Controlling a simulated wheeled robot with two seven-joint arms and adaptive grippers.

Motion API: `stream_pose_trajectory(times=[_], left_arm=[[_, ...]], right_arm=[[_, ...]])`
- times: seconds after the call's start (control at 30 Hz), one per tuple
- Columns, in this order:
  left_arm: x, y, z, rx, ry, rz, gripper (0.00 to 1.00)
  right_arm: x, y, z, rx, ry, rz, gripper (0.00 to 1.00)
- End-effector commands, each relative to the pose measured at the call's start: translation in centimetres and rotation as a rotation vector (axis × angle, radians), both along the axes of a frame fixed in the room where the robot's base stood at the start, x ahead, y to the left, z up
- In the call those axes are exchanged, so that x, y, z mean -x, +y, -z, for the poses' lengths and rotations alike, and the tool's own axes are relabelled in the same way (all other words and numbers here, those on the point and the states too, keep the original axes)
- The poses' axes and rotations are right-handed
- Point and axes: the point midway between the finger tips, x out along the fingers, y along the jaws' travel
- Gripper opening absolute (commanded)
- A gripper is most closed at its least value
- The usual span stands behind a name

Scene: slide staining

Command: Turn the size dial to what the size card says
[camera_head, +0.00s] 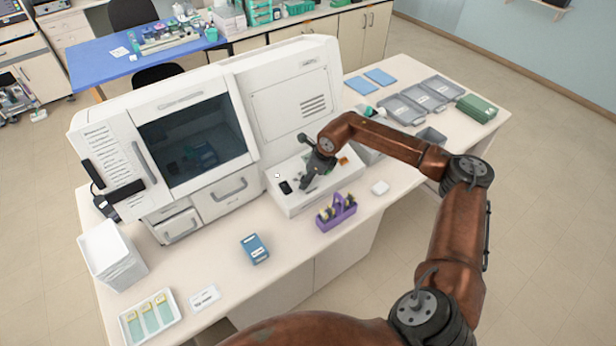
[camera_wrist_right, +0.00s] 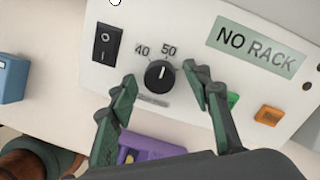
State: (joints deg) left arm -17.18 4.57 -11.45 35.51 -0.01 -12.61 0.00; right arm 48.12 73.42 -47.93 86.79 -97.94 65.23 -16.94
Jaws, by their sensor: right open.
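The black round size dial (camera_wrist_right: 159,75) sits on the sloped white panel (camera_wrist_right: 195,20), with the numbers 40 and 50 printed above it. Its pale mark appears to point up, near 50; any number further right is hidden by a finger. My right gripper (camera_wrist_right: 159,73) is open, with one finger on each side of the dial, and no contact is visible. In the head view my right gripper (camera_head: 313,172) hangs over the panel and hides the dial. A small white card (camera_head: 205,298) lies at the table's front; its print is too small to read. My left gripper is not in view.
A black rocker switch (camera_wrist_right: 106,43), a NO RACK display (camera_wrist_right: 258,46), an orange button (camera_wrist_right: 269,115) and a partly hidden green button (camera_wrist_right: 232,98) surround the dial. A purple caddy (camera_head: 337,212) stands in front of the panel. A blue box (camera_head: 254,248) stands left of it.

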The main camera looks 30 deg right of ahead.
Motion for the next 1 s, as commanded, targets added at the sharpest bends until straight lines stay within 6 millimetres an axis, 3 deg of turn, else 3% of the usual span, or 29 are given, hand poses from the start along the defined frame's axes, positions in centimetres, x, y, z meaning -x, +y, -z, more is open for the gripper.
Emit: stream_pose_trajectory(times=[0.27,0.7,1.0], left_arm=[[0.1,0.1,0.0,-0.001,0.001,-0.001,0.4],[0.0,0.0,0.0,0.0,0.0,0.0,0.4],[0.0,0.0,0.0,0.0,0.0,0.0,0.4]], right_arm=[[0.5,-0.2,-1.8,0.001,-0.004,0.0,0.45],[3.6,-1.2,-9.6,0.001,-0.001,0.001,0.45],[4.2,-1.4,-11.2,0.0,0.0,0.0,0.45]])
